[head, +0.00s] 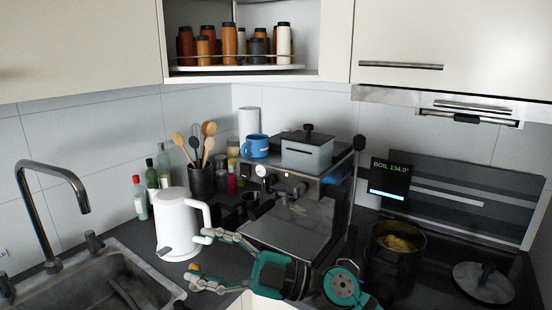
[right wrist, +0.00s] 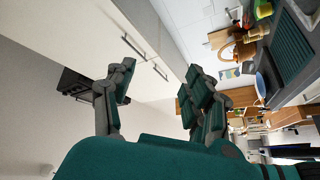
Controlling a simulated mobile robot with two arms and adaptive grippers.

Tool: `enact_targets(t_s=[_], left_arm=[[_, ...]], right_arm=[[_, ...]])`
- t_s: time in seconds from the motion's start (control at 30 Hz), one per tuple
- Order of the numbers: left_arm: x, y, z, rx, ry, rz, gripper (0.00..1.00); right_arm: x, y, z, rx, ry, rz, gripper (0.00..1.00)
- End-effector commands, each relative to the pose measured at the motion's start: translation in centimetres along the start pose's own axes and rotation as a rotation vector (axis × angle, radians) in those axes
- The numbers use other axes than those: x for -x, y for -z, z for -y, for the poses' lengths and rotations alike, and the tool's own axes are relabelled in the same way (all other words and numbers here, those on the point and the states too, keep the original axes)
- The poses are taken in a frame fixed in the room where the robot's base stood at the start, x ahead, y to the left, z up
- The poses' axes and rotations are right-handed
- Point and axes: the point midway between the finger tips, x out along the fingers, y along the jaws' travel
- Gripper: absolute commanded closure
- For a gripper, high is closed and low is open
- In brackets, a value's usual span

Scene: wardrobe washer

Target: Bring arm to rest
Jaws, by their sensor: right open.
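My right arm, teal and grey, comes in at the bottom of the head view. Its right gripper (head: 200,258) points left, with its fingers spread apart in front of the counter, near the base of the white kettle (head: 176,225). I cannot tell whether a finger touches the kettle. In the right wrist view the two fingers of the gripper (right wrist: 157,86) stand apart with nothing between them. Pale cabinet fronts (right wrist: 115,45) with bar handles lie beyond them. My left gripper is not in view.
A sink (head: 95,275) with a tap is at left. Behind the arm stands a coffee machine (head: 300,195) with a blue mug (head: 255,146) on top. A pot (head: 396,255) and a lid (head: 483,283) are on the hob at right. Bottles and a utensil holder (head: 201,181) stand behind the kettle.

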Motion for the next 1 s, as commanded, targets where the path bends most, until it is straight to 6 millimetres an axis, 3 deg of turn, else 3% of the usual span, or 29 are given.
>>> enact_targets(t_s=[0.13,0.2,0.27,0.37,0.53,0.7,0.8,1.0], left_arm=[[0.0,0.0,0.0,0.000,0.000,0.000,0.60],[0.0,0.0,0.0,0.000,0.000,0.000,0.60],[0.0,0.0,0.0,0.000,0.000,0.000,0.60],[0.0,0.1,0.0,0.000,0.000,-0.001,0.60],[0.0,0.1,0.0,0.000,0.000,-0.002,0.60],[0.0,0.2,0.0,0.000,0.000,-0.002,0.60],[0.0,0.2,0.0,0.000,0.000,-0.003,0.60],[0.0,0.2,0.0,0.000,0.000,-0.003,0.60]], right_arm=[[4.9,-1.1,-4.4,-0.106,-0.479,0.073,0.47],[8.8,-2.9,-5.5,-0.168,-0.679,0.176,0.47],[12.6,-4.9,-5.4,-0.231,-0.828,0.293,0.47],[19.2,-8.2,-3.3,-0.351,-1.015,0.527,0.47],[28.8,-11.7,4.8,-0.574,-1.145,0.948,0.47],[35.5,-11.4,14.9,-0.807,-1.094,1.331,0.47],[37.7,-10.1,19.7,-0.916,-1.022,1.487,0.47],[40.1,-6.9,26.6,-1.081,-0.865,1.694,0.47]])
